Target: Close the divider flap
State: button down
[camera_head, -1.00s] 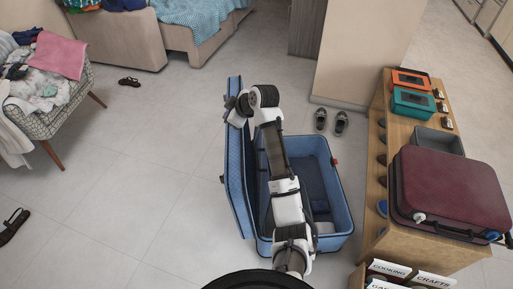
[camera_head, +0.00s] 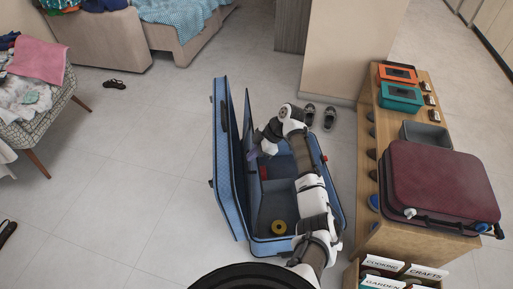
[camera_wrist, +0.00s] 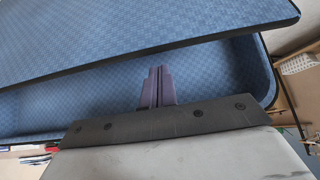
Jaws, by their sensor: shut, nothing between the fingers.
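A blue suitcase (camera_head: 338,205) lies open on the floor with its lid (camera_head: 222,165) raised on the left. The divider flap (camera_head: 249,125) stands as a thin blue panel between the lid and the case's hollow, tilted apart from the lid. My gripper (camera_head: 252,154) is shut and empty, at the hollow's side of the flap; I cannot tell whether it touches. In the wrist view, my shut purple fingers (camera_wrist: 155,85) point at blue patterned lining, with a dark-edged blue panel (camera_wrist: 140,35) across the top. My arm hides part of the hollow.
Inside the case are a yellow ring-shaped item (camera_head: 279,227) and a red item (camera_head: 264,173). A wooden bench (camera_head: 365,190) with a maroon suitcase (camera_head: 440,185) stands close on the right. Shoes (camera_head: 329,118) lie beyond the case.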

jog(key=x, duration=0.5)
jog(key=shift+p, duration=0.4)
